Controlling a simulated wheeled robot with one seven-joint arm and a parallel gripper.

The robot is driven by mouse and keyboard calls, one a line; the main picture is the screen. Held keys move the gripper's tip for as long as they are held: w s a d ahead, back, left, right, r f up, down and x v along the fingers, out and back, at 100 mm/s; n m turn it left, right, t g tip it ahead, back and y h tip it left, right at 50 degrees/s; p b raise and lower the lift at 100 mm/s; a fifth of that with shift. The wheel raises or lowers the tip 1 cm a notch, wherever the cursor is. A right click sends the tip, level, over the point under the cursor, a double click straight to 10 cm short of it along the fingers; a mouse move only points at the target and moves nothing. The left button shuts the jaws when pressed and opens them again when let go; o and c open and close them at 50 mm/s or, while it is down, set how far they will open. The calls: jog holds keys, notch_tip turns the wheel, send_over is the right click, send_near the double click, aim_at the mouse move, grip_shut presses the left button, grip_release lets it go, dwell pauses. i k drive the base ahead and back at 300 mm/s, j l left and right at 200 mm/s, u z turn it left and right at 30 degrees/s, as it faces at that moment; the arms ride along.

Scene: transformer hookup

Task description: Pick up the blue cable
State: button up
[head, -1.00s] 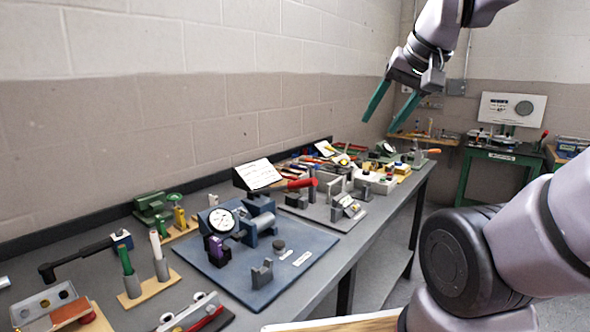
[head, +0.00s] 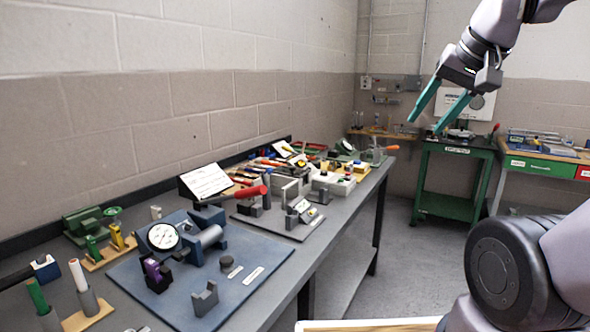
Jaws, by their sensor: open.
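I cannot make out a blue cable in the head view. My gripper (head: 427,126) hangs at the upper right with its two green fingers apart. It is open and empty, and it appears in front of the far wall, well above the bench surface. It touches nothing.
A long grey bench (head: 330,222) runs along the left wall. A blue plate (head: 232,292) on it carries a dial gauge (head: 162,237). A sign (head: 206,181) and several tools stand behind. A green table (head: 446,184) stands at the back; open floor (head: 408,262) lies between.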

aim_at(254, 171)
jog(key=i+l+z, duration=0.2)
jog(key=l+z, duration=0.15)
jog(key=i+l+z, duration=0.25)
jog(key=l+z, duration=0.15)
jog(key=i+l+z, duration=0.35)
jog(key=i+l+u, duration=0.2)
jog(key=i, duration=0.6)
jog(key=i+j+u, duration=0.1)
jog(key=i+u, duration=0.15)
jog(key=u, duration=0.25)
jog(key=i+u, duration=0.25)
jog(key=u, duration=0.2)
jog(key=i+l+u, duration=0.1)
jog(key=i+u, duration=0.15)
jog(key=u, duration=0.25)
jog(key=i+j+u, duration=0.1)
jog(key=u, duration=0.4)
jog(key=i+u, duration=0.45)
jog(key=i+l+u, duration=0.1)
jog(key=u, duration=0.4)
